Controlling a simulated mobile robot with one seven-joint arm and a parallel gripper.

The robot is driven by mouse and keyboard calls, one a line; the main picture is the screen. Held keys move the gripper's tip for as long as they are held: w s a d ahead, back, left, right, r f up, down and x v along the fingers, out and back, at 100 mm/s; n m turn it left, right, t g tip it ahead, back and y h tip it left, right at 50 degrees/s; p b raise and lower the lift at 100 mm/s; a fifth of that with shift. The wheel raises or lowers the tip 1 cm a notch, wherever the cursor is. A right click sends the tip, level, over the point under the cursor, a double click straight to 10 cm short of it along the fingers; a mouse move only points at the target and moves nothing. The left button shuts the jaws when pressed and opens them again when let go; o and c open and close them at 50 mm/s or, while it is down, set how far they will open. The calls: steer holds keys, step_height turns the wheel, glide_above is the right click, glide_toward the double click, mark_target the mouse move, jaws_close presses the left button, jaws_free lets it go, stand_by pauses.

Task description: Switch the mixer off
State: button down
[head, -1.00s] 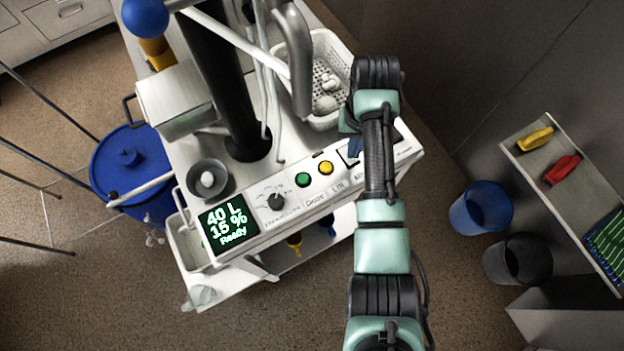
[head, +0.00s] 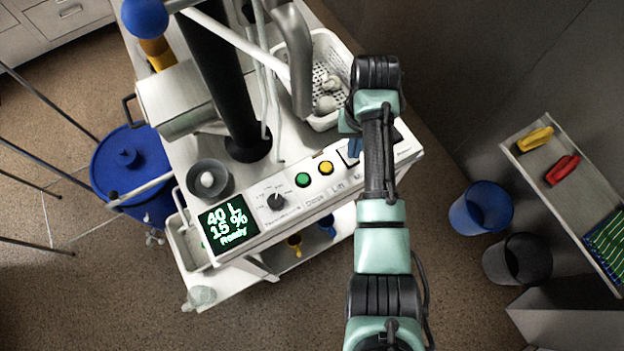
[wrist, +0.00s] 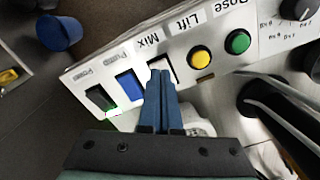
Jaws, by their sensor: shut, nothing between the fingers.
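The control panel (head: 320,191) runs along the front of the white machine cart. In the wrist view, the white rocker switch (wrist: 161,64) sits under the label Mix (wrist: 149,42). A blue rocker (wrist: 130,86) and a dark rocker (wrist: 100,98) with a green glow are to its left. The yellow button (wrist: 200,58) and green button (wrist: 237,42) are to its right. My gripper (wrist: 160,78) is shut and empty, its blue fingertips at the white rocker's lower edge. I cannot tell whether they touch. In the head view, my arm hides part of the panel.
The display (head: 229,225) reads 40 L, 15 %, Ready. A dial (head: 276,202) is beside it. A white perforated basket (head: 336,75) and a black column (head: 222,85) stand behind the panel. Bins (head: 481,209) and a shelf (head: 545,150) are at the right.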

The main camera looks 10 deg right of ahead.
steer(key=shift+f+b, duration=0.65)
steer(key=shift+f, duration=0.4)
stand_by(0.9)
steer(key=shift+r+p, duration=0.85)
steer(key=shift+p, duration=0.15)
step_height(320, 180, up, 6)
steer(key=p, duration=0.5)
steer(key=shift+f, duration=0.25)
steer(key=shift+f, duration=0.1)
